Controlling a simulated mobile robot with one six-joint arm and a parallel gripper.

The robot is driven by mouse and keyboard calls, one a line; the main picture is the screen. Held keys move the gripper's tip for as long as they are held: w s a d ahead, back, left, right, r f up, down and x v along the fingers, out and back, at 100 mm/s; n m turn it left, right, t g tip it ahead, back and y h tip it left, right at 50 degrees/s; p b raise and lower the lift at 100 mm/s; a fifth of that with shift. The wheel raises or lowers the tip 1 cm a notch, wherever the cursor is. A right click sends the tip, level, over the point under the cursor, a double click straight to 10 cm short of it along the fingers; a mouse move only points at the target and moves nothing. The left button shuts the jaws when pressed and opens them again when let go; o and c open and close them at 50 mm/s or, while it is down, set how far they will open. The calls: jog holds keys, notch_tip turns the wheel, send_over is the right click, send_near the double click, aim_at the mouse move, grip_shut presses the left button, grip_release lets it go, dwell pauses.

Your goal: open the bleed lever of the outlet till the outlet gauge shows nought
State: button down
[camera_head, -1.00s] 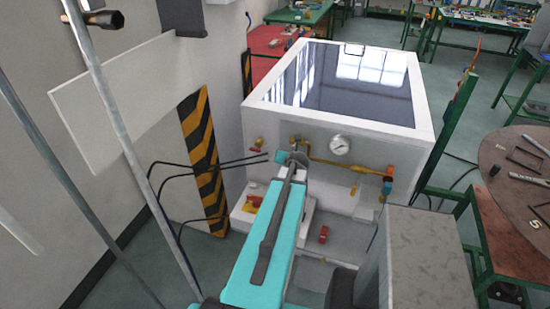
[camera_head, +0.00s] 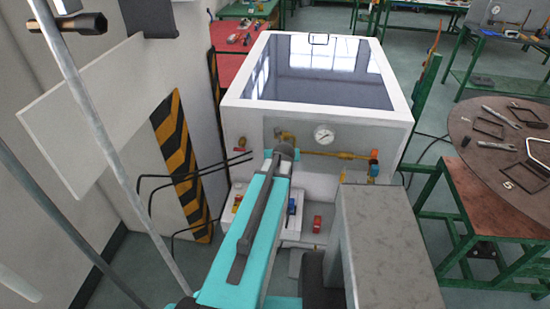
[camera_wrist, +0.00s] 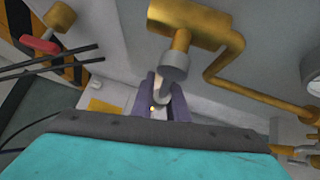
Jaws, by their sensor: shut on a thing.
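A grey lever (camera_wrist: 174,68) hangs from a brass valve body (camera_wrist: 188,24) in the wrist view. My gripper (camera_wrist: 162,100) has its two purple-grey fingers around the lever's lower end and is shut on it. In the head view the brass fitting (camera_head: 285,136) shows on the front of the white generator (camera_head: 245,137), just past the end of my arm. My fingers and the lever are hidden there. The round white gauge (camera_head: 323,133) is right of the fitting. Its needle is too small to read. Only the gauge's edge (camera_wrist: 314,72) shows in the wrist view.
A brass pipe (camera_wrist: 225,85) bends down and right from the valve body, close beside my fingers. A red-handled valve (camera_wrist: 40,40) and black cables (camera_wrist: 50,64) lie to the left. A striped post (camera_head: 180,150) and a round table (camera_head: 500,140) flank the generator.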

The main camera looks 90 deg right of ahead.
dwell(0.4)
jog(key=c, duration=1.7)
grip_release()
jog(key=shift+c, duration=0.2)
jog(key=shift+a+r, duration=0.1)
jog(key=shift+v, duration=1.15)
jog(key=shift+s+a+r, duration=0.3)
jog(key=shift+a+r, duration=0.2)
jog(key=shift+s+a+r, duration=0.25)
jog(key=shift+a+r, duration=0.3)
